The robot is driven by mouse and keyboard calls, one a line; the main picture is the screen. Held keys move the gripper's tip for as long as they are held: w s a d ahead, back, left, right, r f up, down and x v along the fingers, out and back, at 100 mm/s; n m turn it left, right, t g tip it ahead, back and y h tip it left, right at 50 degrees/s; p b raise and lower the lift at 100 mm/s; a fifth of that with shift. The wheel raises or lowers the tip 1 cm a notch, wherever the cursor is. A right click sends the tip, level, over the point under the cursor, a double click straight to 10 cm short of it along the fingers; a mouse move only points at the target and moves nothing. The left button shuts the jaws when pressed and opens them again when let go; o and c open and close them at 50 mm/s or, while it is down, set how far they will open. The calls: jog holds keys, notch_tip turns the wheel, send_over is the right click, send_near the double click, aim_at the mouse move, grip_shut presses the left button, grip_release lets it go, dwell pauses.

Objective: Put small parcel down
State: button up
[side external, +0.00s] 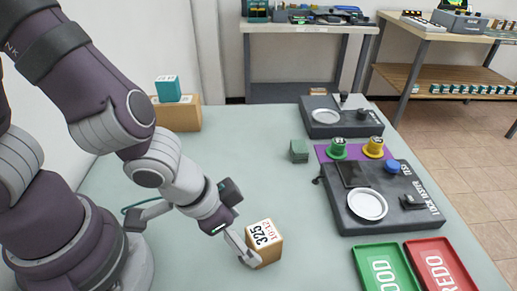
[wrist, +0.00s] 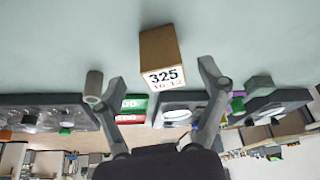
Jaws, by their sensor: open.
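The small parcel (side external: 264,243) is a brown box with a white label reading 325, resting on the pale green table near its front. It also shows in the wrist view (wrist: 160,50), ahead of the fingers and between their lines. My gripper (side external: 243,246) is low over the table at the parcel's left side. In the wrist view its two fingers (wrist: 150,80) are spread apart, with no grip on the parcel visible. The far finger is mostly hidden in the side view, and I cannot tell whether either finger touches the parcel.
A green tray (side external: 385,270) and a red tray (side external: 440,265) lie at the front right. Dark panels with white dishes (side external: 368,204) stand behind them. A small green block (side external: 299,151) is mid-table. A brown box (side external: 180,114) carries a teal box (side external: 168,89) at back left.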

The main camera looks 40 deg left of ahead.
jog(key=s+a+r+n+t+y, duration=0.1)
jog(key=a+r+n, duration=0.3)
jog(key=a+r, duration=1)
jog(key=shift+s+r+n+y, duration=0.25)
jog(key=shift+s+n+y, duration=0.05)
jog(key=shift+y, duration=0.1)
jog(key=shift+o, duration=0.3)
jog(key=shift+a, duration=0.1)
